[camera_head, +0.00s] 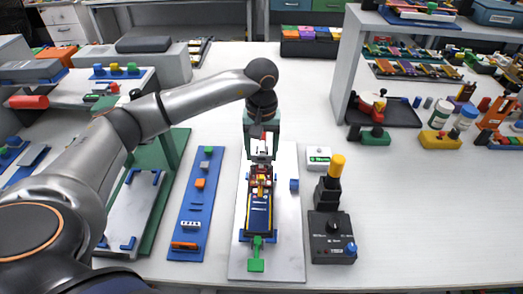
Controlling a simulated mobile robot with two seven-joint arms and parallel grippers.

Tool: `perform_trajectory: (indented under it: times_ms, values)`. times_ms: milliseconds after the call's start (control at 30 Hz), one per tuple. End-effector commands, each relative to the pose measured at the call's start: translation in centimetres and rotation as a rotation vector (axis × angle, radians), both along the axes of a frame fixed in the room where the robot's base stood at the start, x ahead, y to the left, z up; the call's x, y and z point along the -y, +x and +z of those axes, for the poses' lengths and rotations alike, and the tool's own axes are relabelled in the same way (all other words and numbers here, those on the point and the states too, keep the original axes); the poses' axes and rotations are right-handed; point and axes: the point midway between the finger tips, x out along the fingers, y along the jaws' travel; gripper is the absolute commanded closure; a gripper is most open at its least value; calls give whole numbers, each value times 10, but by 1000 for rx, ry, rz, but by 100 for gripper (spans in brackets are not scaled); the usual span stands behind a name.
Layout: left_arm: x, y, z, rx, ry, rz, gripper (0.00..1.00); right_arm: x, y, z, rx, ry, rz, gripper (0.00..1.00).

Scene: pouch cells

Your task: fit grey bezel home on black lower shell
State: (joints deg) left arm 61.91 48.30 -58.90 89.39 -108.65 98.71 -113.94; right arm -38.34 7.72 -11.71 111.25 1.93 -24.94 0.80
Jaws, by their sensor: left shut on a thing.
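My left gripper (262,158) points down over the far end of the fixture in the middle of the table. It is shut on a small, light grey piece that looks like the grey bezel; the fingers hide most of it. Below and nearer stands the black lower shell (258,218), long and narrow, with yellow, red and white parts inside towards its far end. It lies lengthwise in blue holders on a pale plate (283,245). I cannot tell whether the held piece touches the shell. My right gripper is not in view.
A green toggle clamp (256,256) sits at the plate's near end. A blue strip with small parts (191,215) lies left, and a black control box with a yellow-topped post (332,235) right. A shelf (345,70) stands at back right. The table's right front is clear.

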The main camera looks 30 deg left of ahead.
Motion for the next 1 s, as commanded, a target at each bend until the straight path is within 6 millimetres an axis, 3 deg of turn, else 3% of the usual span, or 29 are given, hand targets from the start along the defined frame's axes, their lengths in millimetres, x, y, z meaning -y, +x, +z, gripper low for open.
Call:
perform_trajectory:
  times_ms: [1000]
  values:
    - [0, 0, -13, -1, 1, 0, 85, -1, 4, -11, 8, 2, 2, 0]
